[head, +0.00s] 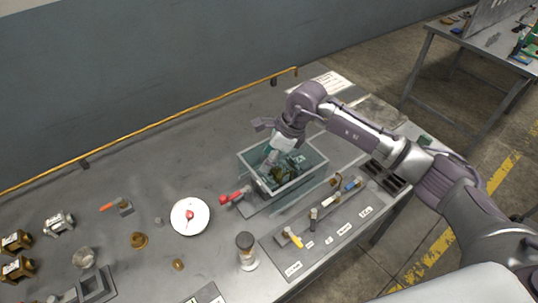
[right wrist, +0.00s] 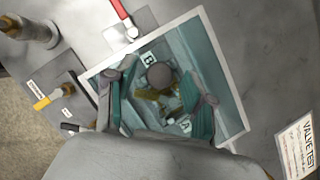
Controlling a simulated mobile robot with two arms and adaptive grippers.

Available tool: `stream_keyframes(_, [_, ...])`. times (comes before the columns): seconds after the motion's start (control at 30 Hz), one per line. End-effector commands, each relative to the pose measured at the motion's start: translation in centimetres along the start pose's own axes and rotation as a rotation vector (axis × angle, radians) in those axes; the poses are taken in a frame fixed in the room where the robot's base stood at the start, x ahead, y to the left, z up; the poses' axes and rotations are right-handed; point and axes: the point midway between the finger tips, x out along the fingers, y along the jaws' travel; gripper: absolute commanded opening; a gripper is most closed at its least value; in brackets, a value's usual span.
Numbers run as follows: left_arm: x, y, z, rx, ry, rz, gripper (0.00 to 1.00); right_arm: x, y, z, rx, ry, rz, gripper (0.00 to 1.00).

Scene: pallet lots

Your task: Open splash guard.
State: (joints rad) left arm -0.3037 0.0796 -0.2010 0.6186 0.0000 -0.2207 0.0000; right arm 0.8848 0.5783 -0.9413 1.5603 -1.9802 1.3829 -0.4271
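A grey box with a pale rim (head: 317,172) stands on the bench. It also shows in the right wrist view (right wrist: 234,92). Its inside looks teal, as if seen through a clear sheet; I cannot tell the splash guard's exact edges or whether it is raised. Inside are brownish parts, a round grey knob (right wrist: 161,75) and labels A and B. My right gripper (head: 271,162) reaches down at the box. In the right wrist view its two fingers (right wrist: 160,108) are spread apart, with nothing clearly held. Contact with the guard cannot be told. My left gripper is out of view.
A red-handled valve (head: 231,197) sits left of the box. A labelled strip with several small valves (head: 313,219) lies in front. A white plate (head: 189,217) and a capped jar (head: 246,251) stand nearby. A yellow rail (head: 150,131) runs along the back.

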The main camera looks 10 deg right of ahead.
Motion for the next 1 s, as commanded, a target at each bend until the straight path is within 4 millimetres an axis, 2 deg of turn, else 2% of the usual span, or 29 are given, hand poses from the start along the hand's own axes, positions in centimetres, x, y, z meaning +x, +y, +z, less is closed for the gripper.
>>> stream_keyframes(0.03, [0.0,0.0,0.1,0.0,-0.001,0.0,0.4,0.0,0.0,0.0,0.0,0.0,0.0,0.43])
stream_keyframes(0.3, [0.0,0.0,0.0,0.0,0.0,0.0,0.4,0.0,0.0,0.0,0.0,0.0,0.0,0.0])
stream_keyframes(0.67, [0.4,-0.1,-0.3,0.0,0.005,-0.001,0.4,-0.1,-0.4,-0.4,0.002,0.001,-0.001,0.0])
stream_keyframes(0.83, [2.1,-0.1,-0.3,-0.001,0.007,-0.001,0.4,-0.4,-2.2,-2.2,0.005,0.002,-0.004,0.0])
stream_keyframes(1.0, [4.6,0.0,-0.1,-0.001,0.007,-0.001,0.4,-1.4,-5.3,-5.2,0.008,0.002,-0.007,0.0])
